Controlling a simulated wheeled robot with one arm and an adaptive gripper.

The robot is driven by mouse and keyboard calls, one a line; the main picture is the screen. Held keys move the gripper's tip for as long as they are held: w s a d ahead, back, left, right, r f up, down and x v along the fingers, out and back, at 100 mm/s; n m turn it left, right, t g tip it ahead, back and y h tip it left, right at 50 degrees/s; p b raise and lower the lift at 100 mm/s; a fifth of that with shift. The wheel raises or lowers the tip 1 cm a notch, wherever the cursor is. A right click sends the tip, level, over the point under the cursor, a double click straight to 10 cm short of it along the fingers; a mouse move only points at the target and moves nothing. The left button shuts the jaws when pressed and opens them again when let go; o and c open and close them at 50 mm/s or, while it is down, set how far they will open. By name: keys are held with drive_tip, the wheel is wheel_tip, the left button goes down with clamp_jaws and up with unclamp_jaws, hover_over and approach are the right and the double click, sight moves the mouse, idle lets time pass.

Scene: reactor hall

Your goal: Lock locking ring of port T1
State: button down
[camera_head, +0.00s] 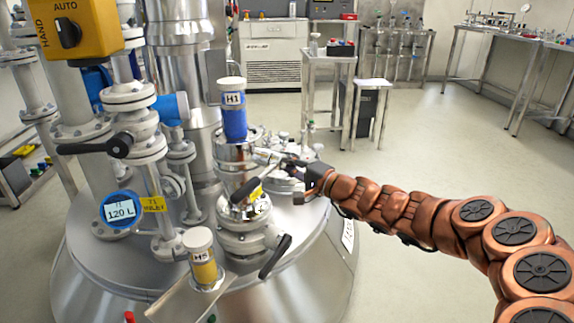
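A metal port assembly (240,212) stands on the vessel top, with a shiny metal collar (233,152) at its upper part. I cannot tell for sure which part is the locking ring. A blue container labelled H1 (234,122) with a pale cap sits upright on the collar. A yellow "T1 INLET" tag (153,204) hangs on the pipe to the left, beside a round blue display reading 120 L (118,209). My gripper (272,163) reaches in from the right at the collar's right side. Its fingers are small against bright metal, so their opening and any contact are unclear.
Black valve levers (274,257) (245,190) stick out from the port. A yellow container labelled H5 (203,262) stands in front. Valves and pipes (130,120) crowd the left, below a yellow AUTO/HAND switch box (75,28). Open floor (440,140) lies to the right.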

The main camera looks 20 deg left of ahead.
drive_tip(key=shift+s+a+f, duration=0.15)
drive_tip(key=shift+s+a, duration=0.05)
drive_tip(key=c, duration=1.4)
unclamp_jaws()
drive_tip(key=shift+o, duration=1.2)
drive_tip(key=shift+w+d, duration=0.15)
drive_tip(key=shift+d, duration=0.05)
drive_tip(key=v, duration=1.2)
